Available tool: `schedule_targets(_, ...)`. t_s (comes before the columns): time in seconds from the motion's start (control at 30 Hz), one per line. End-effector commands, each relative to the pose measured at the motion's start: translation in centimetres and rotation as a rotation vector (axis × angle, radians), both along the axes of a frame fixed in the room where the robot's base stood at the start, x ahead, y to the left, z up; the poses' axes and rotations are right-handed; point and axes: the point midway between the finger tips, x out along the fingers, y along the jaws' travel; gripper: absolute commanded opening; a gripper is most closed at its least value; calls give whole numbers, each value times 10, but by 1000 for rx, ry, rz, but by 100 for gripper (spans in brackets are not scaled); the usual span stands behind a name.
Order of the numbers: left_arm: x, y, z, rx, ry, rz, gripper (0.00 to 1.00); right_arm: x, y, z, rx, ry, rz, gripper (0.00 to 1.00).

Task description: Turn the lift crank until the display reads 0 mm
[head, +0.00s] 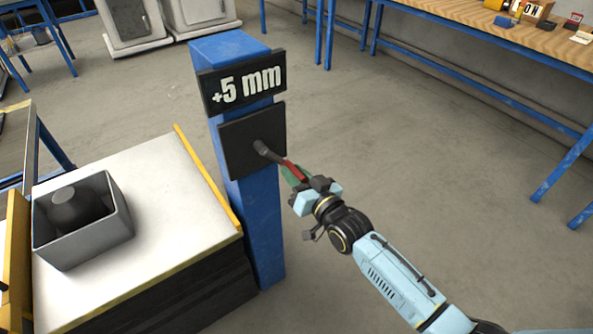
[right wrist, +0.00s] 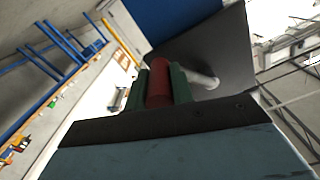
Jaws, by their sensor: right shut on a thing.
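The lift crank (head: 274,155) comes out of a dark plate (head: 236,143) on a blue post (head: 258,215). Its grey arm points down to the right and ends in a red handle. The display (head: 243,88) above the plate reads +5 mm. My right gripper (head: 305,184) is at the outer end of the crank, shut on the red handle. In the right wrist view the red handle (right wrist: 159,82) sits between the green fingers, with the grey crank arm (right wrist: 203,80) beyond. My left gripper is not in view.
Left of the post is a white-topped lift platform (head: 160,195) with yellow edges and dark sides. A grey open box (head: 90,245) with a dark round object inside stands on it. A wooden workbench (head: 520,38) is at the back right. The floor right of the post is clear.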

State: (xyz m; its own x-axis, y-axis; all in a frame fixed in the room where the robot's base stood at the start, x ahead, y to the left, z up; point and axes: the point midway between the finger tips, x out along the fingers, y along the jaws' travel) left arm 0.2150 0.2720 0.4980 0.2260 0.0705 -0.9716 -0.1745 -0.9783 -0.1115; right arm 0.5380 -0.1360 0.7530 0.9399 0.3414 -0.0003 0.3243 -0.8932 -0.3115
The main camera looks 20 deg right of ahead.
Motion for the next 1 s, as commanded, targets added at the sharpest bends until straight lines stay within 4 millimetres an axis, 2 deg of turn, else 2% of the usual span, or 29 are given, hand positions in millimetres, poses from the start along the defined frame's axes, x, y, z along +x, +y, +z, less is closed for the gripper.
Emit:
schedule_targets(0.1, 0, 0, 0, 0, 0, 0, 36, 0, 0, 0, -1, -2, 1, 0)
schedule_targets(0.13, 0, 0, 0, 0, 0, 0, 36, 0, 0, 0, -1, -2, 1, 27)
schedule_targets(0.27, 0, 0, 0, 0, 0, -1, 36, 0, 0, 0, -2, -1, 1, 44)
schedule_targets(0.53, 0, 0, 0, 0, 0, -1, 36, 0, 0, 0, -3, -1, 0, 45)
schedule_targets(0.67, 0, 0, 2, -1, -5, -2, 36, -7, -3, 0, -3, 0, -1, 45)
schedule_targets(0.77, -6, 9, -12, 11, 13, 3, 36, -20, -8, 1, -4, 1, 0, 45)
schedule_targets(1.0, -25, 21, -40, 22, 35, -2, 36, -67, -24, 1, -4, 3, 0, 45)
